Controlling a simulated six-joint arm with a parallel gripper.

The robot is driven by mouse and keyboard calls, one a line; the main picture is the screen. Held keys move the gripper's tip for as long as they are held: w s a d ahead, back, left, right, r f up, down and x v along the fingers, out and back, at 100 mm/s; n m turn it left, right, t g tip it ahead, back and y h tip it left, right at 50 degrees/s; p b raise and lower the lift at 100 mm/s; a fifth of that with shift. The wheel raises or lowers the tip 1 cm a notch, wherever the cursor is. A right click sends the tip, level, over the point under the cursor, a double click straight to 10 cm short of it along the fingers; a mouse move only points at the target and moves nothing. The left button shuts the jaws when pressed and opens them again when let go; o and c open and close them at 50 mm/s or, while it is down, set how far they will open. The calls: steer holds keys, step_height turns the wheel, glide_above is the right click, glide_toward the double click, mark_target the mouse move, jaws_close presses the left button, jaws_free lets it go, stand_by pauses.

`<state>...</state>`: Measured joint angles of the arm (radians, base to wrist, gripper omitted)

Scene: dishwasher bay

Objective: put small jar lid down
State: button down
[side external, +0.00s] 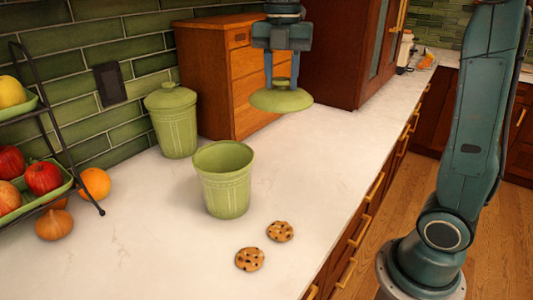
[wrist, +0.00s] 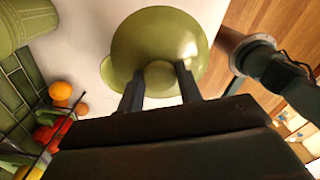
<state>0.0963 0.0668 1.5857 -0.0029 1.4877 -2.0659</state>
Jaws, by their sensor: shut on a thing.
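My gripper (side external: 283,83) is shut on the knob of a round green lid (side external: 281,100) and holds it in the air above the counter, roughly level. In the wrist view the lid (wrist: 150,45) fills the middle, with my gripper's fingers (wrist: 160,80) on either side of its knob. An open green jar (side external: 223,182) stands upright on the counter, lower and to the left of the lid in the side view. In the wrist view most of the jar is hidden behind the lid. A larger green jar (side external: 172,128) with its own lid on stands behind, by the tiled wall.
Two cookies (side external: 264,246) lie on the white counter (side external: 335,160) in front of the open jar. A tiered fruit rack (side external: 60,150) stands at the left, with an orange (side external: 95,183) and an onion (side external: 54,224) beside it. A wooden drawer box (side external: 240,75) stands behind.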

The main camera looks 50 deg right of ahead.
steer(key=s+d+f, duration=0.3)
steer(key=s+f, duration=0.2)
steer(key=s, duration=0.1)
steer(key=shift+d, duration=0.25)
steer(key=shift+f, duration=0.1)
step_height(320, 180, down, 20)
steer(key=shift+r, duration=0.15)
stand_by(0.8)
steer(key=c, duration=0.9)
jaws_free()
steer(key=shift+c, duration=0.2)
step_height(320, 180, up, 12)
